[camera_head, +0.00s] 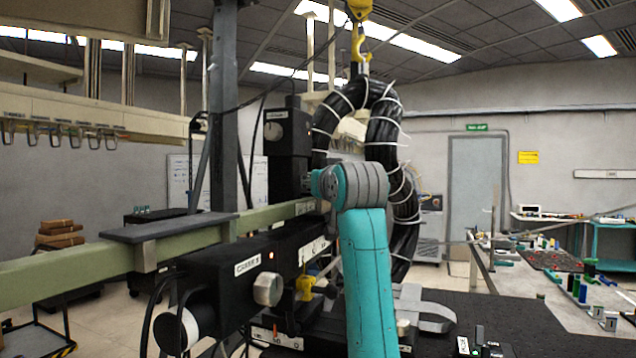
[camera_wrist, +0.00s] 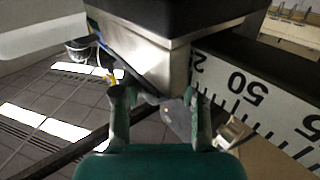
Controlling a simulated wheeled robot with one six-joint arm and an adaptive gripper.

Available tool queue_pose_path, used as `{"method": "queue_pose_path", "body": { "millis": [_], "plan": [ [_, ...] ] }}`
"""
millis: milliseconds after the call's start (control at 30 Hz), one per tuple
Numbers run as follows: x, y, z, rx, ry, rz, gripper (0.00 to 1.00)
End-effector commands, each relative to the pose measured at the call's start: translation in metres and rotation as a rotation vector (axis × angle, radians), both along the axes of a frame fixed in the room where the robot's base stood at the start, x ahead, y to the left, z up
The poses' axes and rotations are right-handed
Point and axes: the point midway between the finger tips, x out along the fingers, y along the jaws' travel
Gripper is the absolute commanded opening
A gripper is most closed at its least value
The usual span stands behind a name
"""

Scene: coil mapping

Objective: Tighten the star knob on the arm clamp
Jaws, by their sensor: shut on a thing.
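My gripper (camera_wrist: 160,100) is in the wrist view, its two green fingers reaching up to the underside of a clamp. The clamp (camera_wrist: 165,60) shows as a bright metal block with a black top. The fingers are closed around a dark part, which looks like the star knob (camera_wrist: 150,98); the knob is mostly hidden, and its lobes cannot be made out. In the head view my teal arm reaches up to the green beam (camera_head: 60,272), by a black unit with a round dial (camera_head: 287,150). There my gripper and the knob are hidden.
A scale bar with large numbers (camera_wrist: 245,85) runs close right of the fingers. In the head view a black cable coil (camera_head: 381,120) hangs from a yellow hook (camera_head: 359,45) just behind my arm. A black camera box (camera_head: 225,275) sits below the beam; a workbench (camera_head: 540,300) stands right.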

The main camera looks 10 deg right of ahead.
Motion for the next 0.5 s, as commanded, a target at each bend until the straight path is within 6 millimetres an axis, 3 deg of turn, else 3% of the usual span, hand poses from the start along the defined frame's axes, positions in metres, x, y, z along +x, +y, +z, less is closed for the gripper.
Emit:
{"method": "queue_pose_path", "body": {
  "millis": [200,233,300,500],
  "plan": [
    [0.0002,-0.0005,-0.0004,0.001,0.0,0.0,0.08],
    [0.0002,-0.0005,-0.0004,0.001,0.0,0.0,0.5],
    [0.0001,-0.0004,-0.0003,0.001,0.0,0.0,0.67],
    [0.0001,-0.0003,-0.0002,0.0,0.0,0.001,0.69]
  ]
}}
